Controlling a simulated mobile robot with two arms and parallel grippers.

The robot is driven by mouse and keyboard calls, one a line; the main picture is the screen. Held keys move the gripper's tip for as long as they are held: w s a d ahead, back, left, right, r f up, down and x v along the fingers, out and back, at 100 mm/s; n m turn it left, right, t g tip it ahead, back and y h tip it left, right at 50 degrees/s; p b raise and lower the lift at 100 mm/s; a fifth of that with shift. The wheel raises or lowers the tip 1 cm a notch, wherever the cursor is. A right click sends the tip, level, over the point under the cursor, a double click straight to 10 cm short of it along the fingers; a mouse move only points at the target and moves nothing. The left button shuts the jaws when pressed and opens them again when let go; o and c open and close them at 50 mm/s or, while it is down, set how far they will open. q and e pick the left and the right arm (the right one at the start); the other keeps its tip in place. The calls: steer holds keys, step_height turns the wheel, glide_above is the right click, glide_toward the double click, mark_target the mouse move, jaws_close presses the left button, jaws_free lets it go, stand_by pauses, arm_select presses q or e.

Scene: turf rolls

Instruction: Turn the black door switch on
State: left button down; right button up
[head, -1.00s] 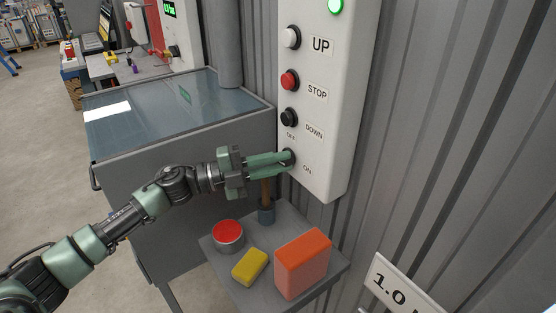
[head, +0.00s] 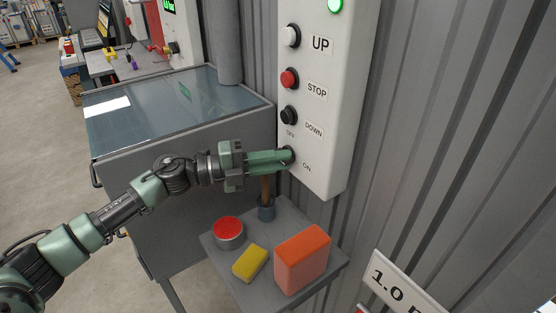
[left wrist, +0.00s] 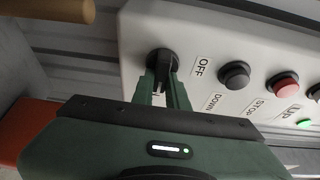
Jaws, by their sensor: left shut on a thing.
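The black door switch (left wrist: 162,62) sits at the bottom of the white control panel (head: 318,120), between the OFF and ON labels. In the left wrist view its handle is between my left fingertips. My left gripper (head: 288,156) reaches the panel from the left and is shut on the switch. It also shows in the left wrist view (left wrist: 165,80). In the head view the fingers mostly hide the switch, and I cannot tell its exact angle. The OFF label (left wrist: 203,66) shows beside the switch. My right gripper is not in view.
Above the switch are the DOWN button (head: 289,115), red STOP button (head: 289,78), UP button (head: 291,36) and a lit green lamp (head: 335,4). Below, a small grey table holds a red tin (head: 228,232), yellow sponge (head: 250,263), orange block (head: 302,258) and brown-handled tool.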

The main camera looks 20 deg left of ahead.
arm_select(q)
steer(key=c, duration=1.4)
jaws_free()
steer(key=shift+f, duration=0.1)
